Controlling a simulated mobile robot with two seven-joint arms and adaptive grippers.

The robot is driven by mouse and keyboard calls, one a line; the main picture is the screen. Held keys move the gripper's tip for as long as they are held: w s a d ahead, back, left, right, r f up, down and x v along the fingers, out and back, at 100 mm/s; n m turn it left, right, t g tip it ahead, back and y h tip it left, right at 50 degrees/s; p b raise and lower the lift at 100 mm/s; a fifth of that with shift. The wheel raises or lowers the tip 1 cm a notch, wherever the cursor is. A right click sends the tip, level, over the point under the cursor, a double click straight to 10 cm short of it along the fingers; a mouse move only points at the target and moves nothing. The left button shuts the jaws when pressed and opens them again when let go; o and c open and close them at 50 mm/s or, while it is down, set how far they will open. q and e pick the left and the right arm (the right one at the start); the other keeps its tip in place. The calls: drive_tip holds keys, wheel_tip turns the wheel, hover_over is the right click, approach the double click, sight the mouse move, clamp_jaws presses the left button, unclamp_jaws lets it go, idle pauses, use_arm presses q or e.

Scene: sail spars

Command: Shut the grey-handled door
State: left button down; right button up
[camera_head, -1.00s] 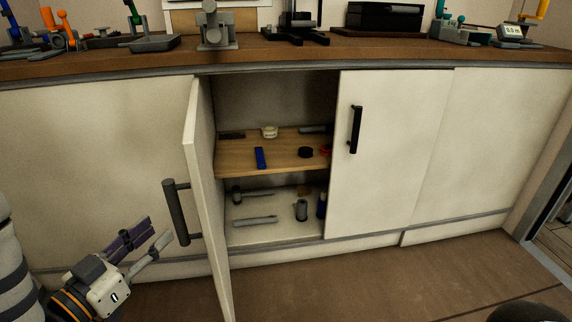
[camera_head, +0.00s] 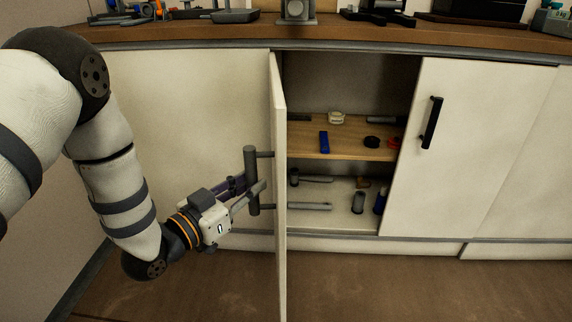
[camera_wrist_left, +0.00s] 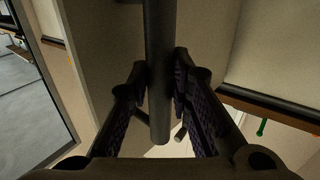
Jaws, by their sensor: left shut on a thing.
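The grey-handled door (camera_head: 279,200) is a white cabinet door, swung open so that I see it nearly edge-on in the head view. Its grey bar handle (camera_head: 250,165) stands upright on the door's left face. My left gripper (camera_head: 252,187) is shut on the handle's lower part. In the left wrist view, the handle (camera_wrist_left: 159,70) runs between the two purple-padded fingers (camera_wrist_left: 160,88), and its lower end shows just past them. The door face (camera_wrist_left: 110,40) is behind it. My right gripper is not in view.
The open cabinet has a wooden shelf (camera_head: 350,150) with small items on it, and several more on the cabinet floor. A closed door with a black handle (camera_head: 431,122) is on the right. The worktop (camera_head: 360,38) above carries tools. The brown floor in front is clear.

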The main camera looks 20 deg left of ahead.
use_arm(q)
drive_tip(key=shift+w+d+r, duration=0.1)
drive_tip(key=shift+w+d, duration=0.3)
drive_tip(key=shift+d, duration=0.65)
drive_tip(key=shift+w+d, duration=0.45)
drive_tip(key=shift+d, duration=0.55)
drive_tip(key=shift+w+d+r, duration=0.1)
drive_tip(key=shift+w+d, duration=0.3)
drive_tip(key=shift+d, duration=0.65)
drive_tip(key=w+d, duration=0.5)
drive_tip(key=d, duration=0.2)
drive_tip(key=shift+d+f, duration=0.15)
drive_tip(key=shift+d, duration=0.2)
drive_tip(key=shift+d, duration=0.1)
drive_tip(key=w+d+b, duration=0.3)
drive_tip(key=w+d, duration=0.3)
drive_tip(key=shift+w+b, duration=0.3)
drive_tip(key=shift+b, duration=0.05)
drive_tip(key=shift+f, duration=0.1)
